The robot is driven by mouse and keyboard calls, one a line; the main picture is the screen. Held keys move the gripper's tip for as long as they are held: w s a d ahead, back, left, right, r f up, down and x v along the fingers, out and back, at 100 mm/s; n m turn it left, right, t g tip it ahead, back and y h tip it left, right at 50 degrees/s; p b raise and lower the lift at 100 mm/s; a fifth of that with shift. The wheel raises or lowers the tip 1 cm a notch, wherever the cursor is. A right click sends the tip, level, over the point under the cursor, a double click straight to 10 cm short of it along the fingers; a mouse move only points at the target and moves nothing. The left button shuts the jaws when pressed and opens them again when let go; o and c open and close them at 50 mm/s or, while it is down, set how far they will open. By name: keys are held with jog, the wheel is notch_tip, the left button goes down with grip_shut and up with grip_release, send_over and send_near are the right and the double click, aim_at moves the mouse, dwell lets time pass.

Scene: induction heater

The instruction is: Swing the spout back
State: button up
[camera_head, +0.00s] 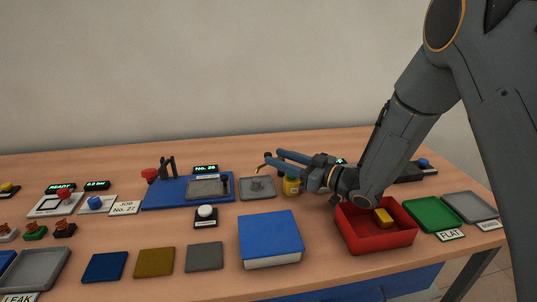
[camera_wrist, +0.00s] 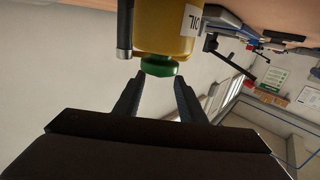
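A yellow oil bottle (camera_head: 291,187) stands on the table just below my gripper in the head view. In the wrist view the oil bottle (camera_wrist: 165,28) appears upside down, with an OIL label and a green cap (camera_wrist: 160,68). My gripper (camera_head: 272,157) is above and behind the bottle in the head view. In the wrist view the fingers (camera_wrist: 160,78) are apart with nothing between them, close to the cap. A small orange-brown tip (camera_head: 259,168) shows near the fingertips.
A grey tray (camera_head: 272,194) with a small grey piece is left of the bottle. A blue fixture plate (camera_head: 160,195) lies farther left. A blue block (camera_head: 270,233) and a red box (camera_head: 350,238) with a yellow block stand in front. Green (camera_head: 432,208) and grey trays are at right.

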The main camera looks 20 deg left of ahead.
aim_at(268, 153)
jog(key=shift+x, duration=2.35)
jog(key=shift+w, duration=0.1)
grip_shut()
